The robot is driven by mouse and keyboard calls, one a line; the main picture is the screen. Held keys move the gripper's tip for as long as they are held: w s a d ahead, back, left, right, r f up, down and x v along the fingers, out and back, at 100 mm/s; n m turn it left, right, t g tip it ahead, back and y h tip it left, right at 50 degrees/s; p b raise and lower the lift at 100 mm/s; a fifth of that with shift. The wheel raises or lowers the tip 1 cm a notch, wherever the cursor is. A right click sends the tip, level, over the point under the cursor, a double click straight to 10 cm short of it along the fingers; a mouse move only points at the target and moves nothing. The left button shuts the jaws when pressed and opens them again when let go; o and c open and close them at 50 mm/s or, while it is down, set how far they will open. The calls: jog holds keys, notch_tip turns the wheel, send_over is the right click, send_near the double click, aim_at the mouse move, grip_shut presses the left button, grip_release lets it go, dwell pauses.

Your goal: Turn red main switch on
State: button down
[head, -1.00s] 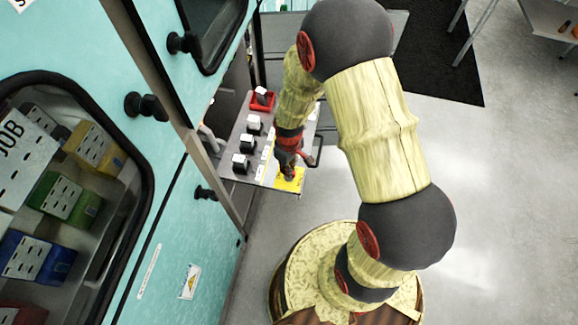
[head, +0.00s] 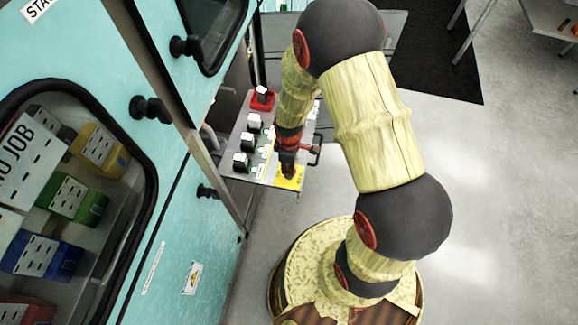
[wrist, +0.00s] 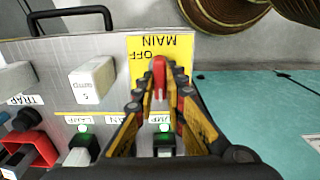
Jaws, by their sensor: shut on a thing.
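The red main switch (wrist: 159,74) stands on a yellow plate (wrist: 140,48) marked MAIN and OFF, at the edge of the grey control panel. My gripper (wrist: 162,88) is shut on the red switch, with one finger on each side of it. In the head view my gripper (head: 288,168) is at the panel's lower right corner, over the yellow plate (head: 290,182). It hides the red switch there.
The panel (head: 238,128) carries several white knobs and a red-based switch (head: 262,97). A black handle (wrist: 72,18) edges the panel.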

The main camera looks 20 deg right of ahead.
jog(key=c, duration=1.8)
grip_release()
jog(key=shift+c, duration=0.2)
notch_tip(320, 180, up, 12)
